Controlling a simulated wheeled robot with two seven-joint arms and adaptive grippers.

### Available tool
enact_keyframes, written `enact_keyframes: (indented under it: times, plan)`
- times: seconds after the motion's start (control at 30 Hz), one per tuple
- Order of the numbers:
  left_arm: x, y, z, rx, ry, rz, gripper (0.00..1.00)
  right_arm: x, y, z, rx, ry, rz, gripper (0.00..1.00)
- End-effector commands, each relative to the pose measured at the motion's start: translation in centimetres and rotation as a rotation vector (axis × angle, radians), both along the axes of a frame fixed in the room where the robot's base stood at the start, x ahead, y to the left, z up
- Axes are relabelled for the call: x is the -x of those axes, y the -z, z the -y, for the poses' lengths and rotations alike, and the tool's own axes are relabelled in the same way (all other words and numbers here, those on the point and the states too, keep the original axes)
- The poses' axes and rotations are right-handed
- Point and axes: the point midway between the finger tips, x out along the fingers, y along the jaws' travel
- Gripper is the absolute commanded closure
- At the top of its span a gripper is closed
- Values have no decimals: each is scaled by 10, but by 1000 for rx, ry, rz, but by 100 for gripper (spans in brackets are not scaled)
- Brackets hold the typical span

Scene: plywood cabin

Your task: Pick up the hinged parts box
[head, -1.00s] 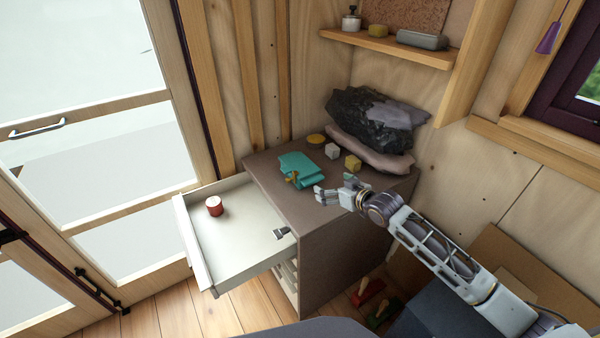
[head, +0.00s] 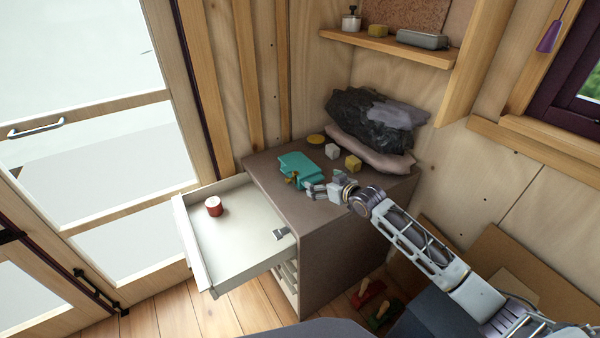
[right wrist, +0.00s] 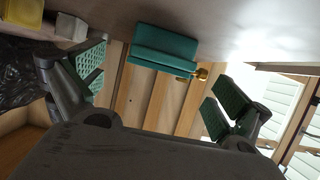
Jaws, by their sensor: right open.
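The teal hinged parts box (head: 298,166) lies on top of the brown cabinet, with a small brass-coloured part (head: 291,177) at its near side. My right gripper (head: 311,189) is open and empty, just to the right and near side of the box, apart from it. In the right wrist view the teal box (right wrist: 164,46) shows ahead, between and beyond the two open green-padded fingers (right wrist: 160,86). Its brass part (right wrist: 202,74) faces toward the right finger. My left gripper is not in view.
The cabinet top (head: 330,215) also holds a white block (head: 332,151), a yellow block (head: 353,163), a yellow disc (head: 316,139) and dark and pink bags (head: 375,120) behind. An open drawer (head: 245,235) juts left, holding a red cup-like item (head: 213,206).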

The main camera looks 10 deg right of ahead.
Motion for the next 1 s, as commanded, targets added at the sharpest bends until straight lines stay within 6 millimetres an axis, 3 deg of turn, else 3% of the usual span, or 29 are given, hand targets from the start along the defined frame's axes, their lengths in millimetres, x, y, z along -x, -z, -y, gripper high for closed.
enact_keyframes:
  times: [0.33, 0.67, 1.0]
  plan:
    - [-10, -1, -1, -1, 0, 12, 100, -5, 2, -2, -1, 0, 0, 0]
    - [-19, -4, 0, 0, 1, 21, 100, -27, 9, -14, -2, 0, 0, 0]
    - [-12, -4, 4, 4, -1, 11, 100, -45, 17, -20, -1, 0, 1, 0]
